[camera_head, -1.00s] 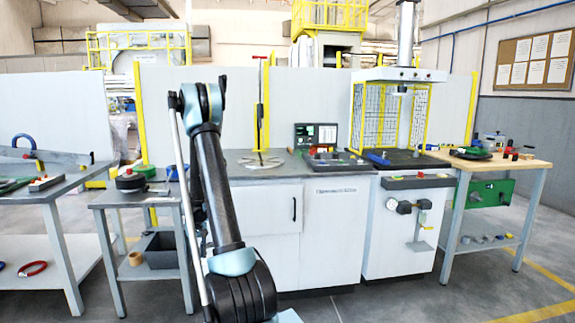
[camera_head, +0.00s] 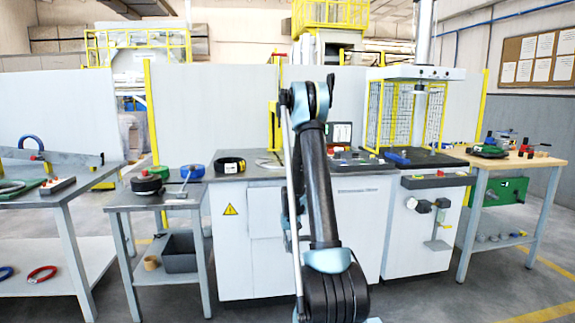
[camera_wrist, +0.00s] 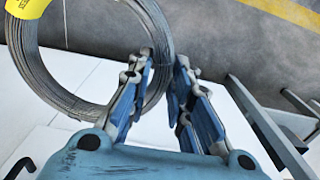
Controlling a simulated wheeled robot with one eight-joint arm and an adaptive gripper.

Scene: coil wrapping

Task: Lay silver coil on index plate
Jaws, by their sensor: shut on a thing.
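The silver coil (camera_wrist: 38,78) is a ring of thin grey wire with a yellow tag (camera_wrist: 28,8). It fills the upper left of the wrist view. My gripper (camera_wrist: 163,58) is shut on the coil's right side, with the blue fingers on either side of the wire bundle. The index plate (camera_head: 266,163) is a pale disc on the grey worktop in the head view, partly hidden by my arm. The coil and my gripper are not visible in the head view, and the plate cannot be made out in the wrist view.
A black ring with a yellow mark (camera_head: 229,165) lies on the worktop left of the plate. A side table (camera_head: 170,200) with dark and blue spools stands further left. A control panel (camera_head: 352,158) and a yellow-framed press cage (camera_head: 403,115) stand to the right.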

